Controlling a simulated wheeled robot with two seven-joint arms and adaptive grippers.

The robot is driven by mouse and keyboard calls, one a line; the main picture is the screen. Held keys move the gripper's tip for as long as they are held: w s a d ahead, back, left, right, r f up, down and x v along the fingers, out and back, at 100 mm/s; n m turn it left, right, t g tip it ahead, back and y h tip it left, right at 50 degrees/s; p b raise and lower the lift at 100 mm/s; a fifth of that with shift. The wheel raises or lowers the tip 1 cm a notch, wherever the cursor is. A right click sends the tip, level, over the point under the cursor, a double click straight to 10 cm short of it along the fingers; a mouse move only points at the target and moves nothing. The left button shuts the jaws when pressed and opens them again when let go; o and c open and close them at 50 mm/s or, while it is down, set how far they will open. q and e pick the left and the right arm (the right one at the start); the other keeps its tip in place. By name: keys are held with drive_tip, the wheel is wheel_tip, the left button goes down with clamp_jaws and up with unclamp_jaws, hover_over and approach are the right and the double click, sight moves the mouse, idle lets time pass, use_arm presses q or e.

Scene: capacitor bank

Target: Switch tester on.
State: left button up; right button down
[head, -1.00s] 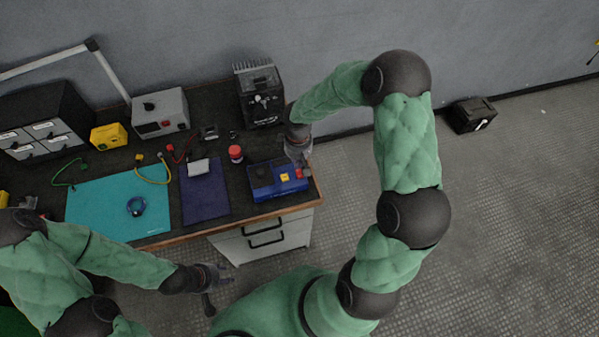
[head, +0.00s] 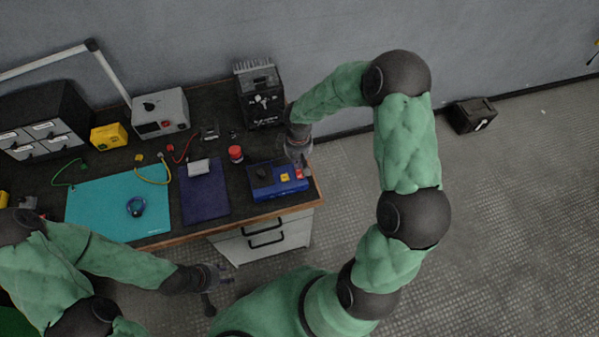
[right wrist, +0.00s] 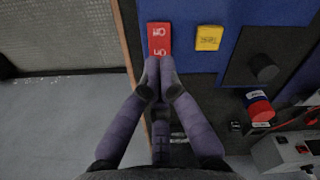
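The tester is a blue box (head: 262,192) at the right front corner of the bench, with a black knob, a yellow button (head: 285,177) and a red rocker switch (head: 299,174). In the right wrist view the red switch (right wrist: 159,38) reads "Off" at its far end and "On" at its near end. My right gripper (right wrist: 159,62) is shut and empty, its fingertips together at the "On" end and partly covering it. I cannot tell whether they touch or press it. My left gripper (head: 222,288) is open and empty, in front of the bench.
A teal mat (head: 105,205), a grey instrument (head: 160,113) and cables fill the left. The bench edge is close to the tester's right side.

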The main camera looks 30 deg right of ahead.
sight(299, 170)
drive_tip(key=shift+f+b, duration=0.9)
drive_tip(key=shift+f, duration=0.25)
idle(0.6)
drive_tip(key=shift+r, duration=0.15)
drive_tip(key=shift+r+p, duration=2.6)
drive_tip(key=shift+r, duration=0.85)
drive_tip(key=shift+f, duration=0.1)
